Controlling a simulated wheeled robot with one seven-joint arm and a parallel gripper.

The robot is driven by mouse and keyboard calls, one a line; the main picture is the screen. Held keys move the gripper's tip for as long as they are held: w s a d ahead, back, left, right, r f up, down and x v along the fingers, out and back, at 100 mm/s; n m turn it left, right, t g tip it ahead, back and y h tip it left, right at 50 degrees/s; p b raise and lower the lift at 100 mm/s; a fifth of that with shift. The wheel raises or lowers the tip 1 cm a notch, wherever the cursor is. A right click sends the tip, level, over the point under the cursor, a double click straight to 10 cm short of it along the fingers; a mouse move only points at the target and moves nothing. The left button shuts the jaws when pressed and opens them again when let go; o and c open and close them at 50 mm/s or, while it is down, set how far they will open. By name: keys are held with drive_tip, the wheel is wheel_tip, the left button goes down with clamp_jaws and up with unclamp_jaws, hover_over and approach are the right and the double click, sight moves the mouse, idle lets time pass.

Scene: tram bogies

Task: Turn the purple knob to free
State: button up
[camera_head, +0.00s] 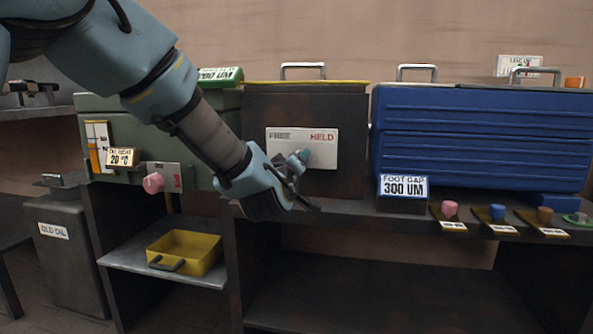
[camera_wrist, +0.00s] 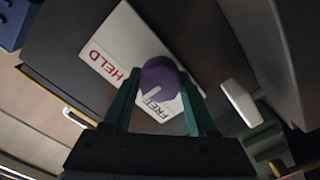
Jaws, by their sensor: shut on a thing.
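The purple knob (camera_wrist: 160,74) sits on a white plate (camera_wrist: 108,50) lettered HELD in red and FREE in dark print. In the wrist view a pale mark on the knob lies on its lower side, towards the FREE lettering. My gripper (camera_wrist: 161,80) is shut on the knob, one green finger on each side. In the head view the plate (camera_head: 327,150) is on the front of a dark box, FREE at left and HELD at right. My gripper (camera_head: 301,157) reaches its lower middle there, and the knob is hidden behind it.
A blue drawer case (camera_head: 480,140) stands right of the dark box (camera_head: 300,105). A pink knob (camera_head: 153,182) is on the green cabinet at left. A FOOT GAP sign (camera_head: 403,188) and several coloured knobs line the shelf edge. A yellow tray (camera_head: 190,252) sits below.

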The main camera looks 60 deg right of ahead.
drive_tip(key=n+b, duration=0.2)
drive_tip(key=n, duration=0.3)
drive_tip(key=shift+w+f+b, duration=0.1)
drive_tip(key=shift+f+b, duration=0.15)
drive_tip(key=shift+b, duration=0.15)
drive_tip(key=shift+r+n+b, duration=0.1)
drive_tip(key=shift+n+b, duration=0.55)
drive_tip(key=shift+n, duration=0.95)
drive_tip(key=o, duration=1.4)
drive_tip(key=shift+c, duration=0.2)
drive_tip(key=p+v, duration=0.2)
drive_tip(key=v, duration=0.9)
drive_tip(key=shift+d, duration=0.1)
